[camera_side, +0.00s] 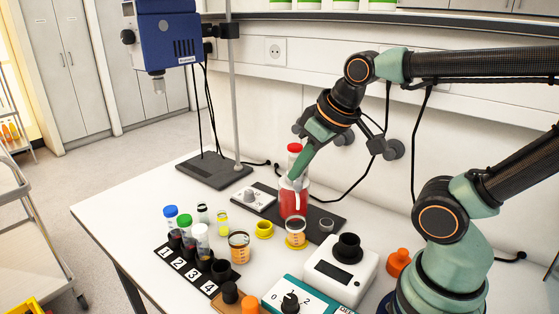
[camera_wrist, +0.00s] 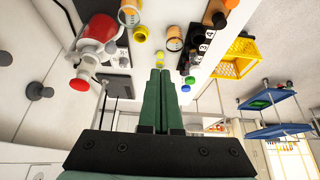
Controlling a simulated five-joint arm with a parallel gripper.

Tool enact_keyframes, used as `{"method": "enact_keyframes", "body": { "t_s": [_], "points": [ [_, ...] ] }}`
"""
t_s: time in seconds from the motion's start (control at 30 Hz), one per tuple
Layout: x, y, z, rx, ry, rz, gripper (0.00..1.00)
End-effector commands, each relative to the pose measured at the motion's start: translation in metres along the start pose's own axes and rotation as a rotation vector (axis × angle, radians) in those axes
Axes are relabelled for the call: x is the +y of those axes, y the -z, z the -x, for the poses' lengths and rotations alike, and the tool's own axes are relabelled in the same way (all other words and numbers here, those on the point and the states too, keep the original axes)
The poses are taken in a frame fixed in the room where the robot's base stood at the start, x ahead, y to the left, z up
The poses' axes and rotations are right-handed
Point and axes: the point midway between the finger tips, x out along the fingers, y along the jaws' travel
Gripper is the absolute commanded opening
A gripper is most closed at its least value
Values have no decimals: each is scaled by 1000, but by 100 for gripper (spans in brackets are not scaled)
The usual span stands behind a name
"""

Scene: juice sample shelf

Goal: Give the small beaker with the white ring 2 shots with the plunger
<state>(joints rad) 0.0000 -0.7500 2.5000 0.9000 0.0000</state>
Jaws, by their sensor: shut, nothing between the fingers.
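The dispenser bottle (camera_side: 292,203) holds red liquid and has a red plunger cap (camera_side: 294,148); in the wrist view the cap (camera_wrist: 79,85) is at the left. A small beaker with a white ring (camera_side: 296,236) and orange contents stands just in front of the bottle; what seems the same beaker (camera_wrist: 129,14) is at the top of the wrist view. My gripper (camera_side: 293,179) is shut and empty, slanting down across the upper bottle in the side view. In the wrist view my fingers (camera_wrist: 160,73) are together, to the right of the bottle. The bottle's neck is partly hidden.
A second beaker (camera_side: 239,247) with orange contents stands left of the first. A yellow cup (camera_side: 264,229) sits between them. Capped tubes (camera_side: 186,227) stand by a numbered strip. A white device (camera_side: 340,272) and teal dial box (camera_side: 300,296) stand in front. The left table area is clear.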

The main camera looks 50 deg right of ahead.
Motion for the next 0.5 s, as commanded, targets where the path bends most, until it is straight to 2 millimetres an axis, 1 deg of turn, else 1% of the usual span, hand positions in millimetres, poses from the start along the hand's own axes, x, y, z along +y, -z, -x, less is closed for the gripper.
{"method": "enact_keyframes", "body": {
  "t_s": [0.27, 0.37, 0.47, 0.5],
  "points": [
    [2, 3, 0, 4, -3, 6, 0],
    [11, 14, 1, 24, -19, 36, 0],
    [30, 37, 2, 62, -54, 101, 0],
    [41, 48, 3, 79, -74, 135, 0]
  ]
}}
